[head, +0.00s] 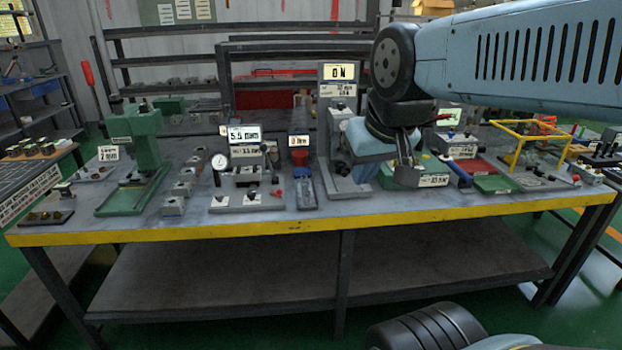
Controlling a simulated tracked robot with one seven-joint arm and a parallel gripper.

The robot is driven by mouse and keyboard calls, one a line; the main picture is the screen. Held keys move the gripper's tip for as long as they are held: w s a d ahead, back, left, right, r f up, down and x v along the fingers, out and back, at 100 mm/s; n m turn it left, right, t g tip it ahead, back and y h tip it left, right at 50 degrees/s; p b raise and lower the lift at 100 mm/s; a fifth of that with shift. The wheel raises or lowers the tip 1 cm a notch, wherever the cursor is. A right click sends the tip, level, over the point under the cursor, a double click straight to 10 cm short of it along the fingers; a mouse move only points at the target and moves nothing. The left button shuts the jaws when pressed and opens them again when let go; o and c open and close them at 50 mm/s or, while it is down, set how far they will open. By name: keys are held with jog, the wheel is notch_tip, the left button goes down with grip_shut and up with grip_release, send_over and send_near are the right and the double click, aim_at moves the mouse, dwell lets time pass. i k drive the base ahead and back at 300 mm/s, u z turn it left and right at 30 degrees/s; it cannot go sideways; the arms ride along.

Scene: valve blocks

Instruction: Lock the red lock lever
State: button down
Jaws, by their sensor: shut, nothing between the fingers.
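A small red part (277,193), which may be the red lock lever, sits at the right end of a grey fixture (235,202) with a dial gauge, below a display reading about 5.5. It is too small to tell its position. A red round cap (300,158) stands on a blue-grey block just right of it. My gripper (407,178) hangs from the blue arm over the right-centre of the bench, well right of both red parts. It is shut and empty; its tips are hard to make out against the items behind.
The bench has a yellow front edge (340,222). A green press (140,150) stands left. A yellow frame (530,145) is at right. The front strip is mostly clear.

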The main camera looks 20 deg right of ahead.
aim_at(279, 192)
jog(key=z, duration=0.3)
jog(key=i, duration=1)
